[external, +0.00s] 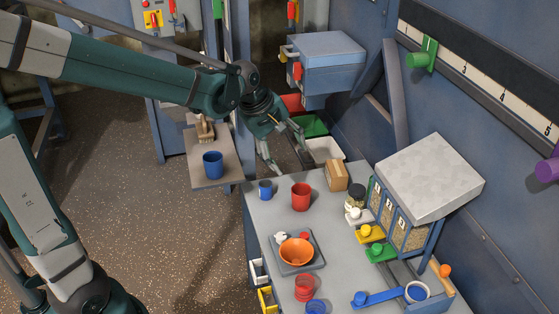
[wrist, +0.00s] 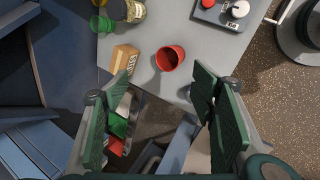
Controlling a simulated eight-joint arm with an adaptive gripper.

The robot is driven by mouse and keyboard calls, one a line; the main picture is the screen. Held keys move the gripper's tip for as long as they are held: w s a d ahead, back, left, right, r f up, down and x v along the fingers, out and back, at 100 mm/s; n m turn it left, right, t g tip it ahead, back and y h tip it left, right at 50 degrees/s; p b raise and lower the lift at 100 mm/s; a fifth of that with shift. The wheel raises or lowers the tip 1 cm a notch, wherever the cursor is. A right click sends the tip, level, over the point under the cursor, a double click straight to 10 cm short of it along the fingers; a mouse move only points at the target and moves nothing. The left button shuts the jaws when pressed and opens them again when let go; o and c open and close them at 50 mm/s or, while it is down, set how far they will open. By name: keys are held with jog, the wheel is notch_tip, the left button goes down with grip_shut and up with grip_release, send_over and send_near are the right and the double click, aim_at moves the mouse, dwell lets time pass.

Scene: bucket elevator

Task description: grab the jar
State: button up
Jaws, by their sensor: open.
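The jar (external: 356,196) is a small glass jar with a dark lid. It stands on the grey table beside the dispenser, to the right of the red cup. In the wrist view the jar (wrist: 130,11) is at the top left, partly cut off by the edge. My gripper (external: 288,160) hangs over the table's far edge, left of and apart from the jar. It is open and empty. In the wrist view my gripper (wrist: 152,90) has its fingers wide apart, with the jar beyond them.
A cardboard box (external: 336,175) and red cup (external: 301,196) stand between my gripper and the jar. A small blue cup (external: 265,190) is near the left edge. The grain dispenser (external: 425,175) stands right of the jar. Colored bins (external: 310,125) lie behind the table.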

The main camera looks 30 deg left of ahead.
aim_at(357, 189)
jog(key=w+d+f+n+g+p, duration=0.1)
jog(key=w+d+f+n, duration=0.1)
jog(key=d, duration=0.4)
jog(key=w+d+f+n+g+p, duration=0.1)
jog(key=w+d+f+n+p, duration=0.1)
jog(key=w+d+f, duration=0.3)
jog(key=w+d+f+n+h+p, duration=0.1)
jog(key=w+d+f+n+p, duration=0.1)
jog(key=d, duration=0.5)
jog(key=shift+w+f+n+g, duration=0.15)
jog(key=shift+w+f+n, duration=0.2)
jog(key=shift+f, duration=0.2)
jog(key=shift+w+f+n+g, duration=0.1)
jog(key=shift+w+f+n, duration=0.15)
jog(key=shift+f+n, duration=0.25)
jog(key=shift+w+f+n+g, duration=0.15)
jog(key=shift+w+f+n, duration=0.2)
jog(key=shift+f, duration=0.25)
jog(key=shift+d+f, duration=0.3)
jog(key=shift+d, duration=0.1)
jog(key=shift+f, duration=0.1)
jog(key=shift+x, duration=1.2)
jog(key=shift+b+x, duration=0.55)
jog(key=shift+x, duration=2.1)
jog(key=shift+c, duration=0.6)
